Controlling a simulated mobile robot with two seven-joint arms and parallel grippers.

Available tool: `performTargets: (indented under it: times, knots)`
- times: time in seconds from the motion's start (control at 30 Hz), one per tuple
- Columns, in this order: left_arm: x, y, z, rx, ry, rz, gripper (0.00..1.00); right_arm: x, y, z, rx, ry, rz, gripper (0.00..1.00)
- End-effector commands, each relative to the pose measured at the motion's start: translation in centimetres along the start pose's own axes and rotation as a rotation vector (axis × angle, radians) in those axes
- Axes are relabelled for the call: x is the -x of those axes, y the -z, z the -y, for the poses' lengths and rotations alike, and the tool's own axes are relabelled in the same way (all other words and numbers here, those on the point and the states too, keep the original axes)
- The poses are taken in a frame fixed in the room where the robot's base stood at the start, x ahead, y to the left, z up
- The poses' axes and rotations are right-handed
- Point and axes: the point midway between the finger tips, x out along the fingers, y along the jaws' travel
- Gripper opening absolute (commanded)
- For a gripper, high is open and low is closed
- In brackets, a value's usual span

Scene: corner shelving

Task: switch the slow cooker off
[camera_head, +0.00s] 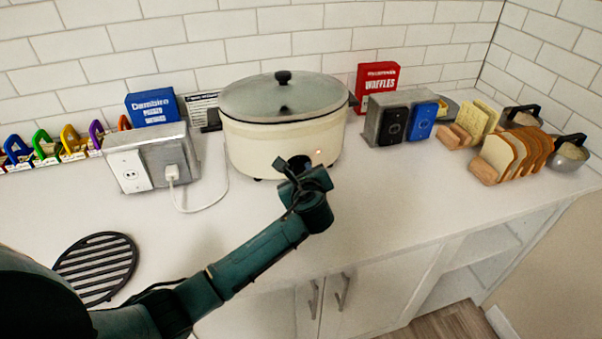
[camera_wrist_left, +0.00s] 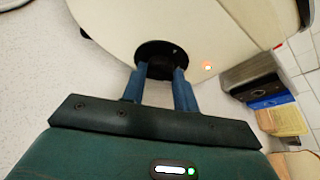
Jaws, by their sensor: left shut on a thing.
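The slow cooker (camera_head: 262,145) is a large cream pot with a glass lid and a black lid knob, standing on the counter against the tiled wall. A small orange-red light (camera_head: 319,152) glows on its front, and it also shows in the left wrist view (camera_wrist_left: 207,66). Left of the light is a round black dial (camera_wrist_left: 160,48). My left gripper (camera_head: 300,168) is at the cooker's front. In the left wrist view its two blue fingers (camera_wrist_left: 158,80) are closed on the dial's dark knob, which they partly hide. My right gripper is not in view.
A white cord runs from the cooker to a wall-outlet box (camera_head: 150,160) on the left. A black round trivet (camera_head: 97,267) lies at front left. The front middle counter is clear.

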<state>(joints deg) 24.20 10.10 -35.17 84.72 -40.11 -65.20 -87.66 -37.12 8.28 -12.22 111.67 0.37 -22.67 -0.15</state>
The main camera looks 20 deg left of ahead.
Motion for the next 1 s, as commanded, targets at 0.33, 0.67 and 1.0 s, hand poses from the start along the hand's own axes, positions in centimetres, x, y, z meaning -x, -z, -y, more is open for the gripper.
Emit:
performTargets:
  times: [0.33,0.67,1.0]
  knots:
    - [-0.04,0.13,-0.37,0.200,0.082,0.000,0.07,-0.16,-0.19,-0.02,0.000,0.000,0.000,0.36]
    - [-0.12,0.30,-0.59,0.414,0.172,0.000,0.07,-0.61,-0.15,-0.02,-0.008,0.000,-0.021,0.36]
    - [-0.10,0.23,-0.64,0.527,0.218,0.001,0.07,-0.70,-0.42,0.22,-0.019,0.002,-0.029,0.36]
